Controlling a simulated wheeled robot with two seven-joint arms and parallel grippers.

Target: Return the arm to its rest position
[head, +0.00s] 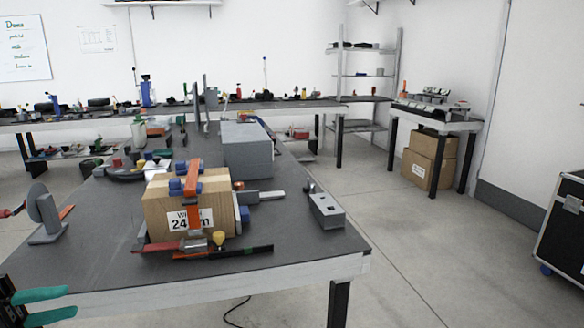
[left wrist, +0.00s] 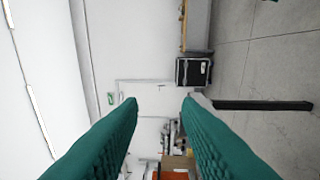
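My left gripper (head: 42,304) shows at the bottom left corner of the head view, in front of the table's near edge. Its two green fingers are spread apart with nothing between them. In the left wrist view the same green fingers (left wrist: 160,108) stand apart, with the room visible through the gap. That view is turned on its side. My right gripper does not show in the head view.
A dark-topped table (head: 100,248) stands before me. It bears a cardboard box (head: 218,212), a grey block (head: 247,155), a small grey device (head: 326,210) and tools. A black case (head: 566,225) stands at right. The floor (head: 415,250) between is clear.

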